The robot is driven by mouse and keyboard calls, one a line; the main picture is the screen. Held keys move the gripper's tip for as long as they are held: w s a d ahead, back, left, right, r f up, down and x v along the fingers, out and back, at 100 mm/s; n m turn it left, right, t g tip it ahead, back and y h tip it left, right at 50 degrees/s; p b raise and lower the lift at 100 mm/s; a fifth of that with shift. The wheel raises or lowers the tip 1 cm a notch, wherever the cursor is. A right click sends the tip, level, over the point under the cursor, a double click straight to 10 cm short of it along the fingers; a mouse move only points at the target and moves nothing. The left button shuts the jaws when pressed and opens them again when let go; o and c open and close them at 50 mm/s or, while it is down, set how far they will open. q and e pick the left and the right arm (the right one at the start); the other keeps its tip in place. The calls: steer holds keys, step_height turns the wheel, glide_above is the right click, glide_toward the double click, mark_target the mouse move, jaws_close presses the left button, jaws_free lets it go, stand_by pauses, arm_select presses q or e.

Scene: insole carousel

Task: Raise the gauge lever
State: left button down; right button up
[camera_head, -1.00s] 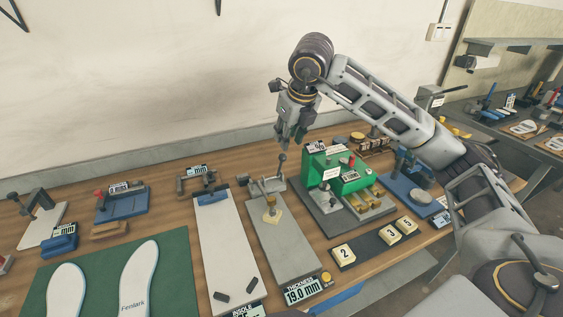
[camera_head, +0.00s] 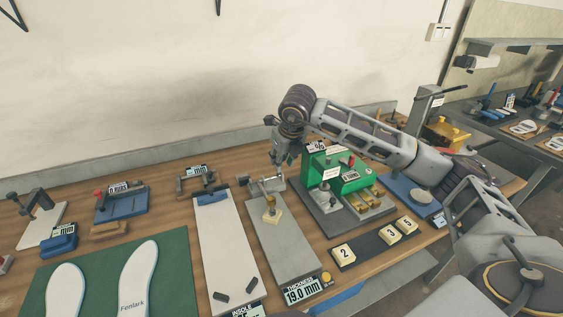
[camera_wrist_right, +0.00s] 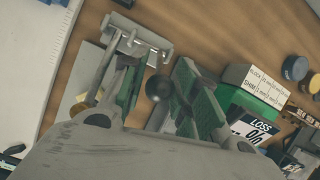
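The thickness gauge (camera_head: 285,245) is a long grey plate with a "19.0 mm" display (camera_head: 303,289) at its near end and a bracket at its far end. The gauge lever is mostly hidden by my right gripper in the head view. In the right wrist view its dark ball knob (camera_wrist_right: 158,87) sits between the two green-padded fingers, nearer the right one. My right gripper (camera_head: 277,161) is low over the gauge's far end, and its fingers (camera_wrist_right: 160,88) are apart. I cannot tell whether either finger touches the knob. My left gripper is not in view.
A green block unit (camera_head: 330,175) stands close to the right of the gauge. A white insole plate (camera_head: 222,240) lies to its left. Number blocks (camera_head: 390,235) sit at the right front. A green mat (camera_head: 180,270) with two insoles is at the left.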

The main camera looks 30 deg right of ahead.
steer(key=shift+w+f, duration=0.25)
steer(key=shift+f, duration=0.35)
jaws_close()
